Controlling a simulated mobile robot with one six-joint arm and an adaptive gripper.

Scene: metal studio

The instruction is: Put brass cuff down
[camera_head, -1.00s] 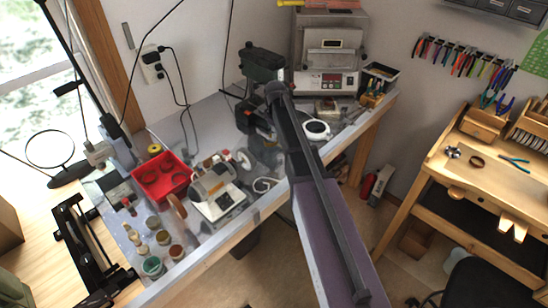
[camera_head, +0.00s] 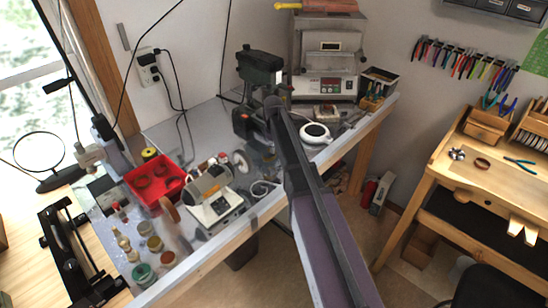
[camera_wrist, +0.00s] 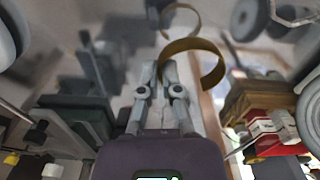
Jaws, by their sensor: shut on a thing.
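In the wrist view, my gripper (camera_wrist: 163,74) is shut, with its fingertips on a brass cuff (camera_wrist: 212,52). The cuff is a curved open band, held at one side and leaning to the right of the fingers. A second curved brass band (camera_wrist: 168,15) shows beyond it, blurred; I cannot tell what it rests on. In the head view my arm crosses the middle and hides the gripper and the held cuff.
The grey workbench (camera_head: 217,110) carries a red tray (camera_head: 174,192) with brown rings, a small polishing machine (camera_head: 212,207), jars and a dark green machine (camera_head: 259,67).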

